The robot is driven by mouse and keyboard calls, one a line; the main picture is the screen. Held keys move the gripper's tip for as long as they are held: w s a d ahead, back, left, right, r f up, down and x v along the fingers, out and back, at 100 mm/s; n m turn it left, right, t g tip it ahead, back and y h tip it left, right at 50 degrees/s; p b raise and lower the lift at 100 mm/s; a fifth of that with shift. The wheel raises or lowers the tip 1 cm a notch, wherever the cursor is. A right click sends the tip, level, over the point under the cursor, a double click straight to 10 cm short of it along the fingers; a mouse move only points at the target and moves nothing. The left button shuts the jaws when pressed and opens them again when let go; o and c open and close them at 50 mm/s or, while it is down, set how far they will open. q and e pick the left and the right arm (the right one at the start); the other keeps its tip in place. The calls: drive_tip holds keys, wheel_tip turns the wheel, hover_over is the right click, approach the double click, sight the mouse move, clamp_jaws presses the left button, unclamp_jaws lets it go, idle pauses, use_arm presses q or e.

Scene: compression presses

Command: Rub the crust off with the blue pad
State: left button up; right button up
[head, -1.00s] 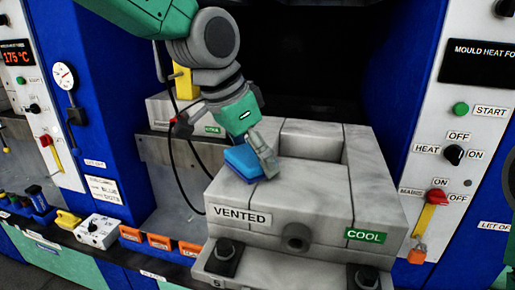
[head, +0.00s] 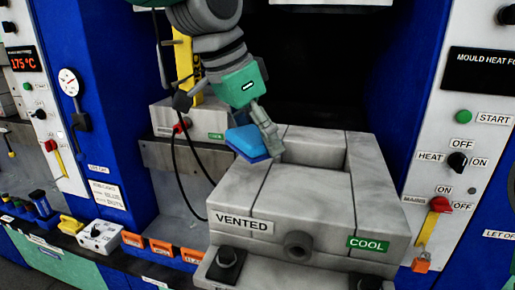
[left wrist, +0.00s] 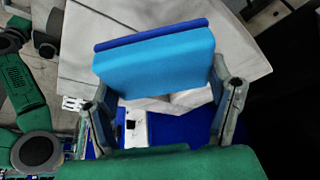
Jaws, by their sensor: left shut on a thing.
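The blue pad (head: 248,142) is held in my left gripper (head: 264,138), above the back left part of the pale grey mould block (head: 305,190). It is tilted; whether its underside touches the block is unclear. In the left wrist view, the pad (left wrist: 155,60) spans between the two fingers, with the mould's marbled surface (left wrist: 85,65) behind it. The block has a rectangular recess at its back and labels reading VENTED and COOL. I cannot make out a distinct crust among the grey mottling. My right gripper is not in view.
A dark press opening (head: 320,60) lies behind the block. Control panels stand left and right; the right one has a red and yellow switch lever (head: 432,215). Small orange bins (head: 160,245) and a white box (head: 100,235) line the left ledge. A dark cable hangs left of the block.

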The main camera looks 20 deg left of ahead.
use_arm(q)
drive_tip(key=shift+r, duration=0.3)
drive_tip(key=shift+r, duration=1.55)
drive_tip(key=shift+f, duration=0.1)
